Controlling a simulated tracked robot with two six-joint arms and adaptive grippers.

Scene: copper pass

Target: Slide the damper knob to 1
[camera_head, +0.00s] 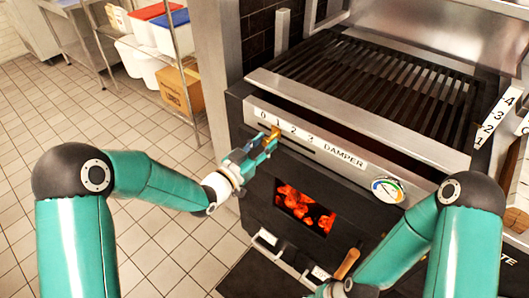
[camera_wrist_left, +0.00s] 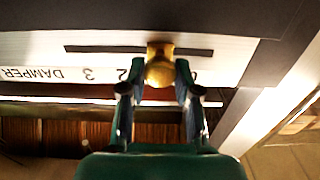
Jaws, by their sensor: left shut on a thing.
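The damper knob (camera_head: 275,134) is a small brass knob on the slot below the printed scale (camera_head: 312,137) on the oven front. My left gripper (camera_head: 267,143) is shut on it. In the left wrist view the knob (camera_wrist_left: 160,70) sits between the two fingers of the left gripper (camera_wrist_left: 158,92), on the dark slot. The scale reads upside down there. The knob stands between the 2 and the 0, about at the 1, which is hidden in that view. My right gripper (camera_head: 333,290) shows only partly at the bottom edge of the head view.
A grill grate (camera_head: 370,85) lies above the scale, and glowing coals (camera_head: 303,207) show in an opening below. A gauge (camera_head: 387,190) is right of the scale. A wooden handle (camera_head: 347,263) sticks up near my right gripper. A shelf with tubs (camera_head: 150,30) stands back left.

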